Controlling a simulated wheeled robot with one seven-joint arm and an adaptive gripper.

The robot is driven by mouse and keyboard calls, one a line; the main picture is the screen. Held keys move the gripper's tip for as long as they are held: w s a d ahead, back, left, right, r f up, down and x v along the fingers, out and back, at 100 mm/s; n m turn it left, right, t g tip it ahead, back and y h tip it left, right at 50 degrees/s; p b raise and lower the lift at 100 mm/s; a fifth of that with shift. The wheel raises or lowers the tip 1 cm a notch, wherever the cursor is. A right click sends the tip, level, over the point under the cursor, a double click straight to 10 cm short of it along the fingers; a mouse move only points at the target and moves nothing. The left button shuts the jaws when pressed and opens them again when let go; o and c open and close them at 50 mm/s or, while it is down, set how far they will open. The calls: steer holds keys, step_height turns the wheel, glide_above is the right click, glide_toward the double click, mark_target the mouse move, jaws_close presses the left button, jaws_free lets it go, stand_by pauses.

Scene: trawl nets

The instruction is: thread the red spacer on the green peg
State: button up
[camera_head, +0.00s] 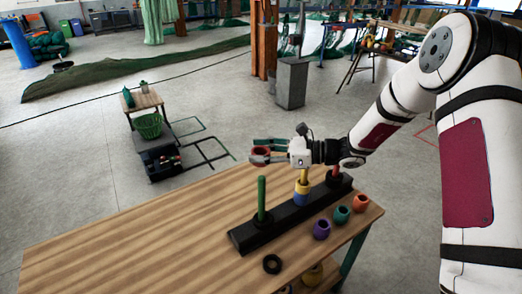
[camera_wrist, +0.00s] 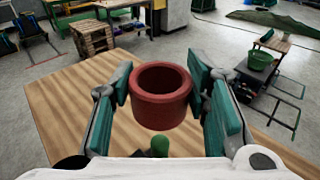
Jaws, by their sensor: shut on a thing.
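My gripper (camera_head: 266,151) is shut on the red spacer (camera_head: 260,154), a short thick ring. In the wrist view the red spacer (camera_wrist: 160,112) sits between the teal finger pads, its hole facing up and empty. The green peg (camera_head: 262,196) stands upright and bare at the near left end of a black base (camera_head: 285,225). In the head view the spacer is above the peg's top and apart from it. In the wrist view the rounded tip of the green peg (camera_wrist: 160,145) shows below the spacer, nearer the wrist.
A yellow peg (camera_head: 303,176) carries a blue and a yellow ring; a red peg (camera_head: 335,172) stands behind. Purple (camera_head: 321,230), teal (camera_head: 342,214) and orange (camera_head: 360,203) spacers and a black ring (camera_head: 272,264) lie on the wooden table (camera_head: 130,240). Its left side is clear.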

mark_target(262, 176)
steer(key=shift+f+b, duration=0.85)
steer(key=shift+f, duration=3.25)
steer(key=o, duration=1.2)
steer(key=v, duration=1.2)
